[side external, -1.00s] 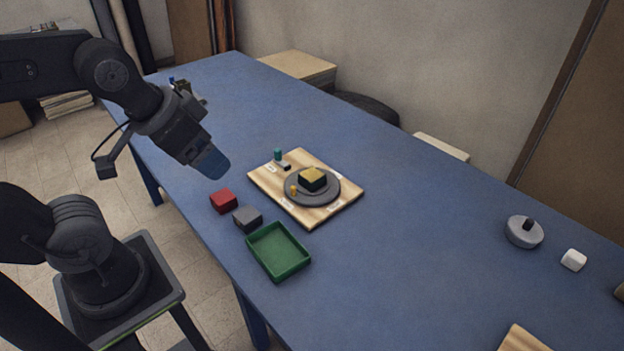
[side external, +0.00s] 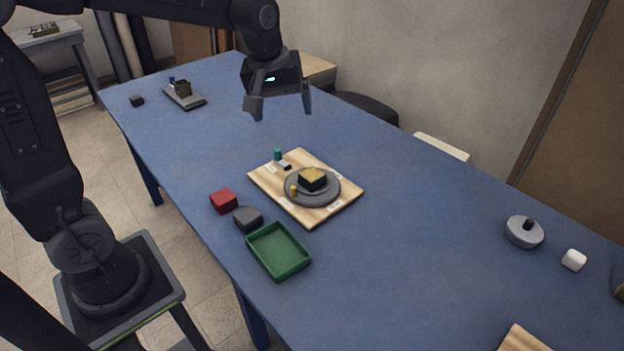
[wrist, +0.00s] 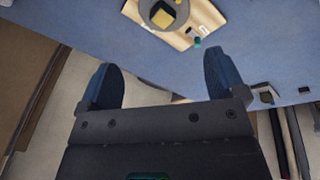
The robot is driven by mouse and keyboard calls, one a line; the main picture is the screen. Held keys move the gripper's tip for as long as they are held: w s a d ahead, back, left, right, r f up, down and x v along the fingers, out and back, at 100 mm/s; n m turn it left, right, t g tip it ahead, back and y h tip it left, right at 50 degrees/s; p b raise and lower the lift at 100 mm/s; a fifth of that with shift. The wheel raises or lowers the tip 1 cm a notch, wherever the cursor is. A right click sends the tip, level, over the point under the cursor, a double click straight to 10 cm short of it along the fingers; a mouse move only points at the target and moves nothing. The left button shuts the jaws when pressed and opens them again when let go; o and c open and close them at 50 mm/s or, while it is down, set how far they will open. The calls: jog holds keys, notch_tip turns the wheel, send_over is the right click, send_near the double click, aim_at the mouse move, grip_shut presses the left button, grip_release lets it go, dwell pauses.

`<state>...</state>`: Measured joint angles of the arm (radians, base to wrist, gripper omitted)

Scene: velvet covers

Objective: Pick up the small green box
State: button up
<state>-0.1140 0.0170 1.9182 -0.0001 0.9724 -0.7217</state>
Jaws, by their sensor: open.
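No plainly closed green box shows. A small teal-green upright piece (side external: 278,154) stands at the back corner of the wooden board (side external: 336,201); it also shows in the wrist view (wrist: 196,42). A shallow, open green tray (side external: 279,251) lies empty at the table's near edge. A small dark olive block (side external: 183,89) sits on a grey pad at the far left end. My gripper (side external: 281,103) is open and empty, high above the table behind the board. In the wrist view my gripper (wrist: 161,78) has its fingers wide apart with nothing between them.
A grey plate (side external: 328,198) on the board carries a black block with a yellow top (side external: 313,177) and a small orange piece. A red block (side external: 223,201) and a grey block (side external: 248,219) stand beside the tray.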

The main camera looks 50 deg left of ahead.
jog(key=w+a+f+n+g, duration=0.2)
jog(key=w+a+f+n, duration=0.25)
jog(key=w+f, duration=0.4)
jog(key=n, duration=0.4)
send_over(312, 174)
notch_tip(312, 174, down, 7)
jog(key=shift+g, duration=0.3)
notch_tip(312, 174, down, 13)
jog(key=shift+f, duration=0.1)
jog(key=c, duration=1)
